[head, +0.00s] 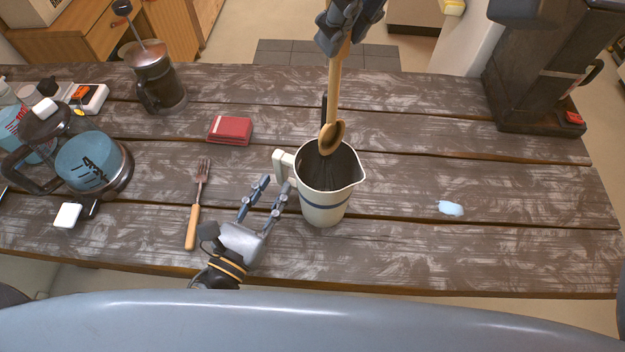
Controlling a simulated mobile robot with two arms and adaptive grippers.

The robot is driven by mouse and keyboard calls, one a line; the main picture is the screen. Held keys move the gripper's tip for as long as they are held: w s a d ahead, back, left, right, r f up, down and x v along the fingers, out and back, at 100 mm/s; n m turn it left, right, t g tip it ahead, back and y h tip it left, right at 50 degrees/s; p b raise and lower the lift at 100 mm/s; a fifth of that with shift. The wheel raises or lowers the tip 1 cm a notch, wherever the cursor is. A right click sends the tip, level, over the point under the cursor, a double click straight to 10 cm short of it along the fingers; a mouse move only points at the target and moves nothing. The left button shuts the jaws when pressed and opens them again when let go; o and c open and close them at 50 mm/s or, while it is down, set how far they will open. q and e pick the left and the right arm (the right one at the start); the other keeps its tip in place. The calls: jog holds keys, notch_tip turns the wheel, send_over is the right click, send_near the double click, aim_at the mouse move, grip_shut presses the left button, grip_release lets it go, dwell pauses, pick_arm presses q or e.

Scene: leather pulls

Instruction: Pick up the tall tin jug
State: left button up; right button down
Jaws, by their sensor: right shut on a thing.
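The tall tin jug (323,204), cream with a blue band, stands upright on the plank table. Its handle (284,163) is on the left and its spout points right. My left gripper (275,186) is just below and left of the handle, with its fingers apart and nothing between them. My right gripper (346,40) is at the top of the view, shut on a wooden spoon (334,90). The spoon points down, its bowl end overlapping the jug's mouth in the view. A dark thin utensil shows beside it; its lower end is hard to make out.
A fork (194,212) and a red folded cloth or wallet (230,130) lie left of the jug. A glass pot (93,163) and a French press (157,83) stand further left. A coffee machine (540,80) is at the back right. The table right of the jug is mostly clear, with a pale blue blob (451,208).

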aim_at(278, 174)
pick_arm(q)
jog(key=shift+w+d+r, duration=0.15)
jog(key=shift+w+d, duration=0.05)
jog(key=shift+w, duration=0.25)
jog(key=shift+w+d+r, duration=0.1)
jog(key=shift+w+d, duration=0.05)
jog(key=shift+w, duration=0.25)
jog(key=x, duration=0.3)
jog(key=shift+a+r, duration=0.15)
jog(key=shift+a, duration=0.05)
jog(key=shift+w+d, duration=0.2)
jog(key=shift+w, duration=0.25)
jog(key=shift+s, duration=0.1)
jog(key=shift+c, duration=0.4)
grip_shut()
